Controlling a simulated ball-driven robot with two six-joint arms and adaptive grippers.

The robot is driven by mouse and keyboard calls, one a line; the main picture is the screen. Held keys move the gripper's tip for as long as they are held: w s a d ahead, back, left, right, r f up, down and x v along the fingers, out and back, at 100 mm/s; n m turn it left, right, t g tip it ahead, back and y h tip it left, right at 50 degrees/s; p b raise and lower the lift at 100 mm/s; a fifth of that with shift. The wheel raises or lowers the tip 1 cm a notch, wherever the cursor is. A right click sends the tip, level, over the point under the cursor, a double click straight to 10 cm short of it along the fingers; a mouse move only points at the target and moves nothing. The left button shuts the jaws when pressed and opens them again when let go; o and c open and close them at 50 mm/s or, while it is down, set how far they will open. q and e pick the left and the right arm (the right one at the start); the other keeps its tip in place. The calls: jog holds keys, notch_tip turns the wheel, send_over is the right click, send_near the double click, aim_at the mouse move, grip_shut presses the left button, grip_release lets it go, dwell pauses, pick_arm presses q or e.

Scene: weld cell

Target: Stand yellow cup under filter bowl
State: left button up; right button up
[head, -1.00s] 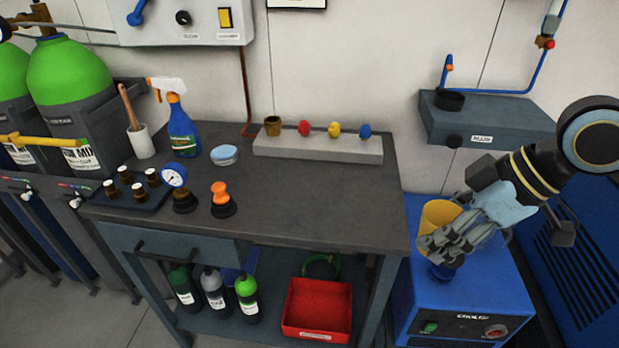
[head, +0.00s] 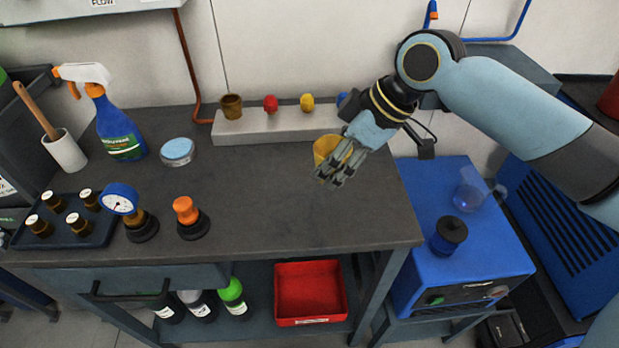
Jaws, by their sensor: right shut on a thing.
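The yellow cup (head: 324,147) is in my right gripper (head: 338,172), over the right part of the dark workbench (head: 255,205). The gripper's fingers are shut on the cup and hide part of it. I cannot tell whether the cup's bottom touches the bench top. No filter bowl can be clearly picked out in this view. My left gripper is not in view.
A grey block (head: 270,126) with coloured knobs stands behind the cup. The blue cooler (head: 440,270) at the right bears a clear vessel (head: 468,196) and a dark-capped blue item (head: 449,236). A spray bottle (head: 118,130) and gauge (head: 120,199) stand left. The bench middle is clear.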

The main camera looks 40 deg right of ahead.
aim_at(319, 153)
jog(key=w, duration=0.1)
jog(key=w+a+f, duration=0.1)
jog(key=w+f, duration=0.1)
jog(key=shift+w+a+f, duration=0.15)
jog(key=shift+w+a, duration=0.1)
jog(key=shift+a, duration=0.15)
jog(key=shift+f, duration=0.3)
notch_tip(319, 153, down, 3)
jog(key=shift+r, duration=0.15)
jog(key=shift+f, duration=0.35)
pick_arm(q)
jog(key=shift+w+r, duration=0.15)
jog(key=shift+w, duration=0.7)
pick_arm(e)
jog(key=shift+f, duration=0.15)
jog(key=o, duration=1.1)
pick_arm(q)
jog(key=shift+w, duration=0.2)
pick_arm(e)
jog(key=shift+o, duration=0.6)
